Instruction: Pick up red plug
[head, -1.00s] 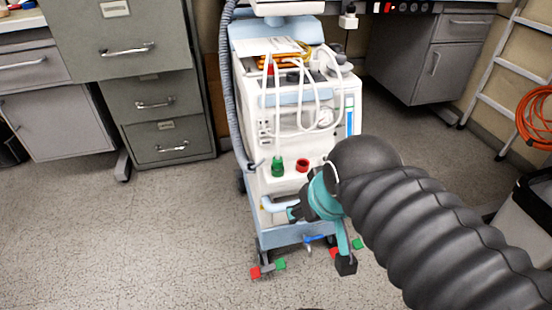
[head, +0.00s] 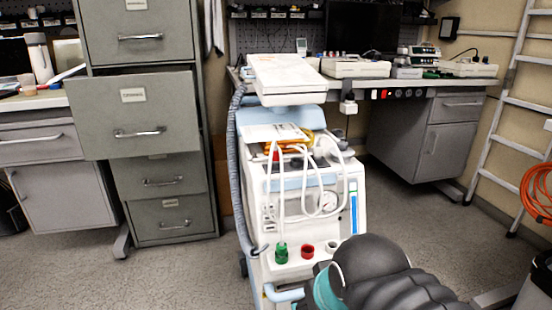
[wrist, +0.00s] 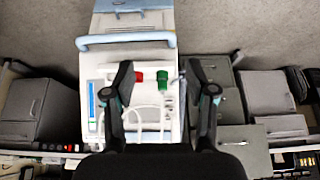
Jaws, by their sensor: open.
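A white and pale-blue pump cart stands ahead in the head view (head: 285,228) and shows in the wrist view (wrist: 105,70). On its front ledge is a short red plug-like piece (head: 307,251), also seen in the wrist view (wrist: 139,77). A green piece with a white tube (head: 281,252) sits left of it; the wrist view shows the green piece on the right (wrist: 163,78). My gripper (wrist: 158,76) is open; in the wrist view its fingers lie to either side of both pieces, with nothing held. Its distance from them is unclear. The head view hides the fingers.
White tubes loop over the cart's front, and a grey hose (head: 232,160) runs down its left side. A filing cabinet (head: 175,215) with a pulled-out drawer (head: 133,112) stands left. A workbench (head: 425,83) is behind. Floor is clear on the left.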

